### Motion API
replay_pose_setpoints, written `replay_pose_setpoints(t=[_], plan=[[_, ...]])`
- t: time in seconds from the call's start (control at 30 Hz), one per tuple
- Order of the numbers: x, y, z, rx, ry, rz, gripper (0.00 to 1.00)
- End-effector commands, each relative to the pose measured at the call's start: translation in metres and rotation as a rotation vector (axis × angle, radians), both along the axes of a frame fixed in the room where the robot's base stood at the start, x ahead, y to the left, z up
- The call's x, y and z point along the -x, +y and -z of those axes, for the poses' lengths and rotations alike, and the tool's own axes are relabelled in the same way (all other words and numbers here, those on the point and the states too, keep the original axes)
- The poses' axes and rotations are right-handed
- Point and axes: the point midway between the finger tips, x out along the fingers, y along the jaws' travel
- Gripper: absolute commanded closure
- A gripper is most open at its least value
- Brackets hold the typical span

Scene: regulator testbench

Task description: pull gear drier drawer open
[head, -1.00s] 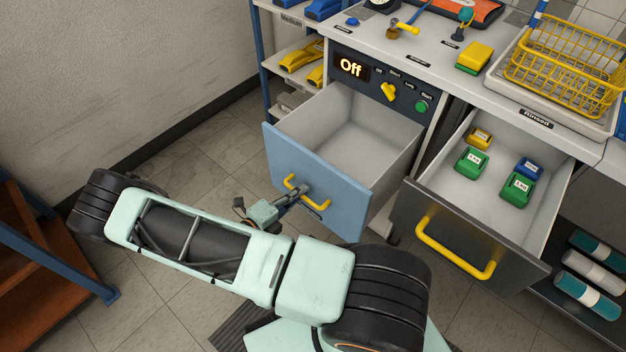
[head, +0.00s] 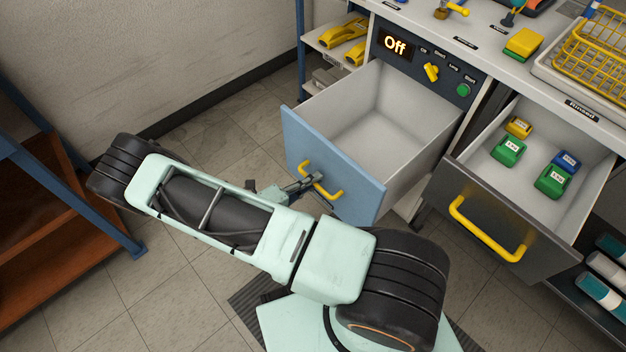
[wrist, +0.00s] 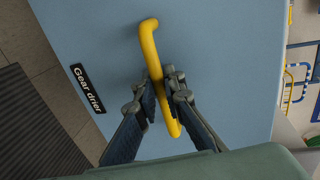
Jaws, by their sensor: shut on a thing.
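The gear drier drawer has a blue front (head: 345,183) and stands pulled out from the bench. Its pale grey inside (head: 375,135) is empty. In the wrist view the blue front (wrist: 215,60) carries a black "Gear drier" label (wrist: 88,88). A yellow bar handle (head: 334,194) is fixed on that front; it also shows in the wrist view (wrist: 150,45). My gripper (head: 312,182) is at the handle, with its two fingers shut around the middle of the bar (wrist: 163,90). The exact finger contact is partly hidden.
A dark drawer (head: 490,225) to the right is open and holds several green, yellow and blue blocks. A panel reading "Off" (head: 395,44) with a yellow knob and a green button is above the blue drawer. An orange-brown shelf unit (head: 60,220) stands at the left.

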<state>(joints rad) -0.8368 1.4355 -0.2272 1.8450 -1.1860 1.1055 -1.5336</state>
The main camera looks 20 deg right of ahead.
Motion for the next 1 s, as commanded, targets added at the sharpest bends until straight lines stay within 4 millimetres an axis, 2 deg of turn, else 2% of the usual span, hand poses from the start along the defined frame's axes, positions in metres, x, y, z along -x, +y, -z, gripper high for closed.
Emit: replay_pose_setpoints(t=[0.13, 0.17, 0.3, 0.67, 0.77, 1.0], plan=[[0.001, -0.001, 0.0, 0.001, 0.0, 0.002, 1.0], [0.001, -0.001, 0.0, 0.001, 0.0, 0.002, 0.89], [0.001, -0.001, 0.0, 0.001, 0.0, 0.002, 0.74], [0.002, 0.005, -0.001, -0.001, -0.001, 0.0, 0.74], [0.006, 0.017, -0.003, -0.002, -0.001, -0.003, 0.74], [0.025, 0.063, -0.014, -0.003, 0.0, -0.003, 0.74]])
